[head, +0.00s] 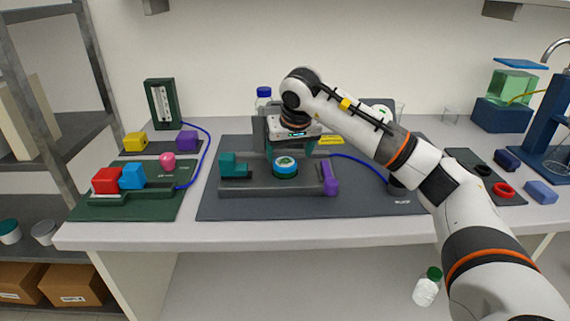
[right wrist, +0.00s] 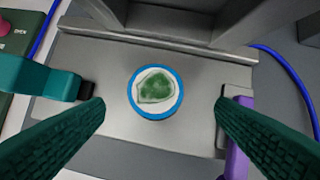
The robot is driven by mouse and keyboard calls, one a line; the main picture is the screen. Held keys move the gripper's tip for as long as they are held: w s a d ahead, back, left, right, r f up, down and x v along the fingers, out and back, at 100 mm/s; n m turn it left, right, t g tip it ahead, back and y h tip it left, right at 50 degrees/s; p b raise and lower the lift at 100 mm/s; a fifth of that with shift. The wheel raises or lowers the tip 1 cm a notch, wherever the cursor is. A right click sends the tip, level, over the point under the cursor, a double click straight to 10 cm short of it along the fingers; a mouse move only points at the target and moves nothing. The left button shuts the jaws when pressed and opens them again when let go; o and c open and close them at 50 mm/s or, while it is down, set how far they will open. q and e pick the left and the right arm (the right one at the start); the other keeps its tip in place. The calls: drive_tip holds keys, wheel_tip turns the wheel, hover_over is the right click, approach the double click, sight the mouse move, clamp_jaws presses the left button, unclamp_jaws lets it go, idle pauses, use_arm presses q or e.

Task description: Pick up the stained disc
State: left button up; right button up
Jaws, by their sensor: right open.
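The stained disc is white with a green stain (right wrist: 156,87). It lies flat inside a blue ring on top of a short round holder (head: 285,170) in the middle of the grey rig (right wrist: 190,120). My right gripper (head: 289,151) is open above and just behind the disc in the head view. In the right wrist view its two dark green ridged fingers (right wrist: 161,104) stand wide apart, with the disc beyond and between their tips. Nothing is between the fingers. My left gripper is not in view.
A teal block (head: 234,171) stands left of the disc on the rig, and a purple upright piece (head: 330,178) stands right. A blue tube (head: 368,164) runs off to the right. The dark mat (head: 235,206) is clear in front.

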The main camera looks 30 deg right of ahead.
sight(285, 162)
drive_tip(key=x, duration=0.4)
drive_tip(key=shift+w+a, duration=0.1)
drive_tip(key=shift+w, duration=0.2)
drive_tip(key=shift+r, duration=0.1)
drive_tip(key=c, duration=1.1)
drive_tip(key=shift+o, duration=0.2)
